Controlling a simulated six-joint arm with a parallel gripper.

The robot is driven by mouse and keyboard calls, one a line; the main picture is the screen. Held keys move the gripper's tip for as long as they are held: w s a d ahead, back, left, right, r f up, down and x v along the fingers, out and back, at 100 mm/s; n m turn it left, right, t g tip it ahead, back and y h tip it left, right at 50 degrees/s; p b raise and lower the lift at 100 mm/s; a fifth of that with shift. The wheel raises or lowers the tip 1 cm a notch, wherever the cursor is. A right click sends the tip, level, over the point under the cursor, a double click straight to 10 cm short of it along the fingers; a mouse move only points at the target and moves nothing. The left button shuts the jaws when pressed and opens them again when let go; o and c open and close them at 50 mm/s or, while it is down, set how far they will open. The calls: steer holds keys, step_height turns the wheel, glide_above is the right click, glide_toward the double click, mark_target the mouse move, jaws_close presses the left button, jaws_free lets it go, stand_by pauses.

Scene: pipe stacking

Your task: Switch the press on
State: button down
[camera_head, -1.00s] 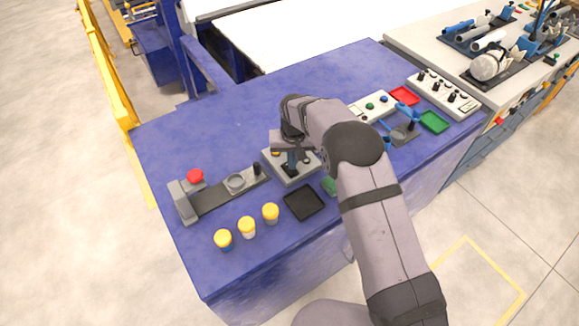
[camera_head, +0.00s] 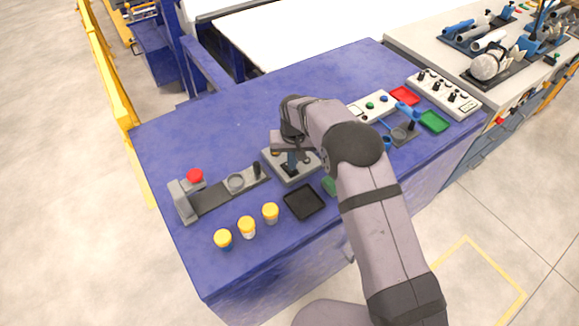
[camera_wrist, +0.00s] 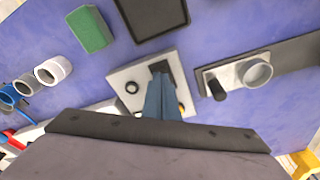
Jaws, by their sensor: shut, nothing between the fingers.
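A small grey control box (camera_head: 275,169) stands on the blue bench under my gripper. In the wrist view the box (camera_wrist: 119,82) shows a round dark knob (camera_wrist: 132,88) and a black square part (camera_wrist: 167,68) at the fingertips. My gripper (camera_head: 291,168) is shut and empty, its blue fingers (camera_wrist: 161,76) pointing down at the black part. I cannot tell whether they touch it. A yellow-orange button beside the fingers is partly hidden. Left of the box is a long dark device (camera_head: 215,195) with a red button (camera_head: 195,176), a ring holder (camera_head: 236,183) and a black lever (camera_head: 257,168).
Three yellow-capped jars (camera_head: 247,227) and a black tray (camera_head: 303,202) stand near the bench's front edge. A green block (camera_wrist: 91,28) lies beside the tray. Red (camera_head: 404,96) and green (camera_head: 433,122) trays and a knob panel (camera_head: 443,95) are at the right. The back left bench is clear.

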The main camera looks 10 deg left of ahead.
steer(key=shift+f+b, duration=0.3)
steer(key=shift+f, duration=0.25)
steer(key=shift+r, duration=0.15)
step_height(320, 180, up, 7)
steer(key=p, duration=0.4)
stand_by(0.7)
stand_by(0.4)
